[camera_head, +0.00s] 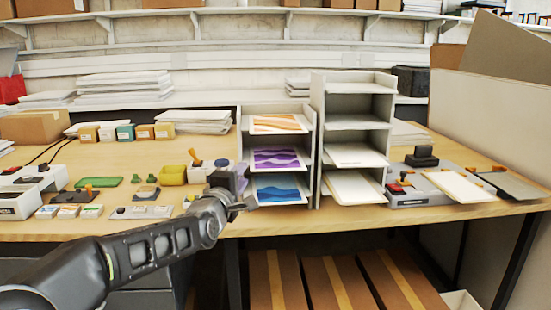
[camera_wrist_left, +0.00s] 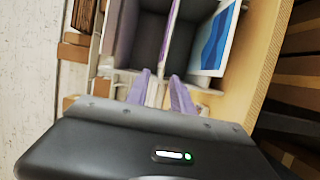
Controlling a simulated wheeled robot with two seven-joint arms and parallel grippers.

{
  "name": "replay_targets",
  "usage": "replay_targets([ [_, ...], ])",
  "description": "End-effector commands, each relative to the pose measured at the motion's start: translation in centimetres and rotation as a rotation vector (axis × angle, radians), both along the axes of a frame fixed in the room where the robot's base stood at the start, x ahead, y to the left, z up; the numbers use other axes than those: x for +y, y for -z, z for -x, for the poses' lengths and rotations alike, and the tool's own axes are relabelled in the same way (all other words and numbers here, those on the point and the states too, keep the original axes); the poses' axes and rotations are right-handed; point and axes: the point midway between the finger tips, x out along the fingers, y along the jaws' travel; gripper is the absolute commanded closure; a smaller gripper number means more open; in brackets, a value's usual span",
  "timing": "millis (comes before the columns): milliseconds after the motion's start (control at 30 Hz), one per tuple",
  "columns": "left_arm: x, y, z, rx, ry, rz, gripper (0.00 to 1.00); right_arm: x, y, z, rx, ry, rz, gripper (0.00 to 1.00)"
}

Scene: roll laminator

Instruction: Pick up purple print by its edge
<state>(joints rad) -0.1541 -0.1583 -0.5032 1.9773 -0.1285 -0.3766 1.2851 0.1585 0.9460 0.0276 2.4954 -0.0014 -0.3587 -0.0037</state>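The purple print (camera_head: 278,158) lies on the middle shelf of the left paper rack (camera_head: 314,150), between an orange print (camera_head: 276,123) above and a blue print (camera_head: 279,189) below. My left gripper (camera_head: 243,190) is at the rack's lower left front, in front of the purple and blue levels. In the left wrist view its two fingers (camera_wrist_left: 160,84) are apart, with a pale edge between them. A thin purple strip beyond them looks like the purple print (camera_wrist_left: 171,18) nearly edge-on. I cannot tell whether the fingers touch it. The blue print (camera_wrist_left: 218,38) shows to the right. My right gripper is not in view.
A second rack (camera_head: 357,122) with pale sheets stands to the right. A stamp-like tool (camera_head: 196,160) and a yellow block (camera_head: 172,176) are left of the rack. Small items crowd the left of the table (camera_head: 225,222); its front edge is near my arm.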

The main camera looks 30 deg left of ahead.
Motion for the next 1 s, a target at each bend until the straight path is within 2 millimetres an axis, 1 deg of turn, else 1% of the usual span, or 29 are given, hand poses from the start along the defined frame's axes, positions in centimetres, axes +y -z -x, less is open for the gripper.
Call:
replay_targets([
  [333,0.1,0.0,-0.3,0.001,0.0,0.001,0.72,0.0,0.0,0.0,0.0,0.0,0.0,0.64],
  [467,0.4,0.2,-1.5,0.003,0.001,-0.001,0.72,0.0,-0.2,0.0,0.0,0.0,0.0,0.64],
  [700,1.3,0.2,-4.6,0.002,0.0,-0.003,0.72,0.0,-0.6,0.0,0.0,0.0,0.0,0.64],
  [800,1.5,0.3,-5.1,0.001,0.0,0.0,0.72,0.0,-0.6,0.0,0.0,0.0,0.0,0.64],
  [1000,1.6,0.3,-5.1,0.0,0.0,0.001,0.72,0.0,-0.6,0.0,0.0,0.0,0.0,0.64],
])
